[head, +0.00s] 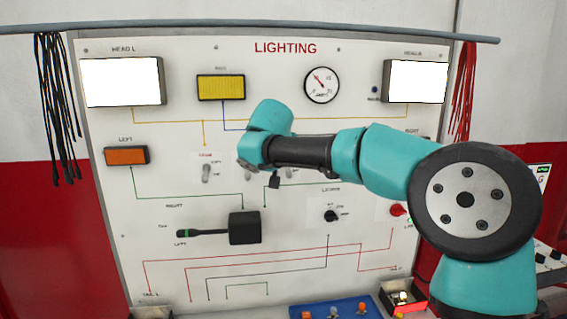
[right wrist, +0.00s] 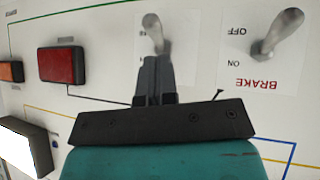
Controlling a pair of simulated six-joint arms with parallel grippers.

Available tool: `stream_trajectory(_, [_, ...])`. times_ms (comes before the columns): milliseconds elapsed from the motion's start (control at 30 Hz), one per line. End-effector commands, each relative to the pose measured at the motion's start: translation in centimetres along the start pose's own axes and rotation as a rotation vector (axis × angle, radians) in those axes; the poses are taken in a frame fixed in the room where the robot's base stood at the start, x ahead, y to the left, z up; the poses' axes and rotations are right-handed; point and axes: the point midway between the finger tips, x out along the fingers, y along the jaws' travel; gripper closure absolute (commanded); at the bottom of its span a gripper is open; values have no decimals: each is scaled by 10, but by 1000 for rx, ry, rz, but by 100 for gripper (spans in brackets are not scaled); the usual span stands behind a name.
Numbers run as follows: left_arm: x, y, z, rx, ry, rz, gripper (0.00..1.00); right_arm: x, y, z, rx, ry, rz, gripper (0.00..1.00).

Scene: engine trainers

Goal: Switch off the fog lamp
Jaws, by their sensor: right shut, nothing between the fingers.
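The yellow rectangular lamp (head: 220,87) is at the upper left of the LIGHTING panel (head: 190,275) in the head view. Its label is too blurred to read, and I cannot tell whether it is lit. In the right wrist view, my right gripper (right wrist: 157,60) is shut and empty, its tips right at a silver toggle switch (right wrist: 152,28); contact is unclear. That toggle leans toward the picture's top, and its label is hidden by the gripper. Beside it is the BRAKE toggle (right wrist: 280,35), leaning to its OFF side. My left gripper is in neither view.
Both white headlamps (head: 121,82) (head: 416,81) glow. A black stalk lever (head: 244,227), a black rotary knob (head: 331,215) and a red knob (head: 398,209) sit lower on the panel. My right arm covers the panel's middle right.

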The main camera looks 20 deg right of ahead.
Motion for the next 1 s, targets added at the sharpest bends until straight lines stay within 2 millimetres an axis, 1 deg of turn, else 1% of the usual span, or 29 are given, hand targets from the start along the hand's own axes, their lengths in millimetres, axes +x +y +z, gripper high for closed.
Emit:
stream_trajectory(300, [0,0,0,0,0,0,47,-1,0,0,0,0,0,100])
stream_trajectory(467, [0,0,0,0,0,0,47,-9,-1,1,-1,1,-3,100])
stream_trajectory(567, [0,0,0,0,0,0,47,-20,-2,4,-2,2,-4,100])
stream_trajectory(900, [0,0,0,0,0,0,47,-77,-7,17,-8,4,-10,100])
stream_trajectory(1000, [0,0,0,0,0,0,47,-89,-8,20,-9,3,-10,100])
